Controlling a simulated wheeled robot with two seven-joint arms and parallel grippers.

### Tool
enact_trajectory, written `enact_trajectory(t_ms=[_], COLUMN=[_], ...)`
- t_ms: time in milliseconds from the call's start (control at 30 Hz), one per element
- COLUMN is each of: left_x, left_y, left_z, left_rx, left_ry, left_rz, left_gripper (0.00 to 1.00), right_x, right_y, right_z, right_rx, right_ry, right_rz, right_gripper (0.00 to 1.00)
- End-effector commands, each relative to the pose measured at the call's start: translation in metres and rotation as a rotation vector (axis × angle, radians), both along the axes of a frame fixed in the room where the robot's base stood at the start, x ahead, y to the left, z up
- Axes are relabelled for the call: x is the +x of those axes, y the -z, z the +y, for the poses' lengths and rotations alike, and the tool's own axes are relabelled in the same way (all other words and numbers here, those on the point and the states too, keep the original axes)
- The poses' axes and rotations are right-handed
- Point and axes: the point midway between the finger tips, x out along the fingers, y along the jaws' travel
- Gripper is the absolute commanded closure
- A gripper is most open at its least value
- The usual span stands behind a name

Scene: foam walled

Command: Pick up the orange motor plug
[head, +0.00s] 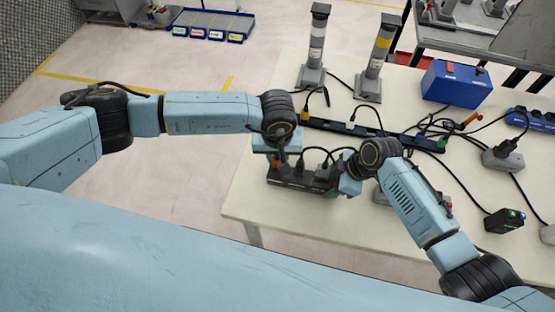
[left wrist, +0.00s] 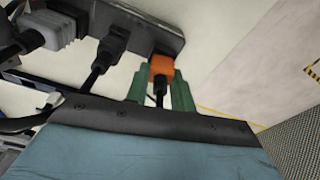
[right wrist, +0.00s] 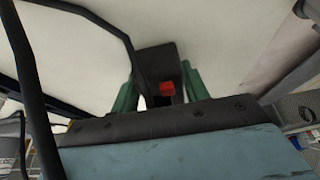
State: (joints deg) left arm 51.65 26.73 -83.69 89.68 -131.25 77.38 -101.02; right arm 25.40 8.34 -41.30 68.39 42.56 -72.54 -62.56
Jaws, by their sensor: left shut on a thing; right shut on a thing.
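The orange motor plug (left wrist: 161,67) sits at the end of a dark power strip (left wrist: 150,33) in the left wrist view, apparently still in its socket. My left gripper (left wrist: 160,88) is shut on it, with a green finger on each side. In the head view my left gripper (head: 276,163) is over the left end of the strip (head: 290,182). My right gripper (right wrist: 160,95) is shut on the strip's other end, a dark block with a red switch (right wrist: 167,88). In the head view my right gripper (head: 335,190) is at the strip's right end.
Black plugs (left wrist: 113,43) with cables stand in the strip beside the orange plug. Behind are another long strip (head: 350,128), two grey posts (head: 316,45) and a blue box (head: 457,84). Cables cross the table's right side. The front of the table (head: 300,225) is clear.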

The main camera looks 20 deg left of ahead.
Motion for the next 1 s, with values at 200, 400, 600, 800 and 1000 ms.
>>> enact_trajectory(t_ms=[200,400,600,800,1000], left_x=[0.001,0.002,0.001,0.0,0.0], left_y=[-0.006,-0.041,-0.079,-0.098,-0.101], left_z=[0.0,0.0,0.0,0.0,0.0], left_rx=[0.0,-0.003,-0.001,0.0,0.0], left_ry=[-0.001,0.001,0.001,-0.001,-0.001], left_rz=[-0.001,-0.005,-0.003,-0.001,0.0], left_gripper=[0.99,0.99,0.99,0.99,0.99], right_x=[0.0,0.0,0.0,0.0,0.0], right_y=[0.0,0.0,0.0,0.0,0.0], right_z=[0.0,0.0,0.0,0.0,0.0], right_rx=[0.0,-0.001,0.0,0.0,0.0], right_ry=[0.001,0.001,0.001,0.001,0.0], right_rz=[-0.001,-0.001,0.0,0.0,0.0], right_gripper=[0.83,0.83,0.83,0.83,0.83])
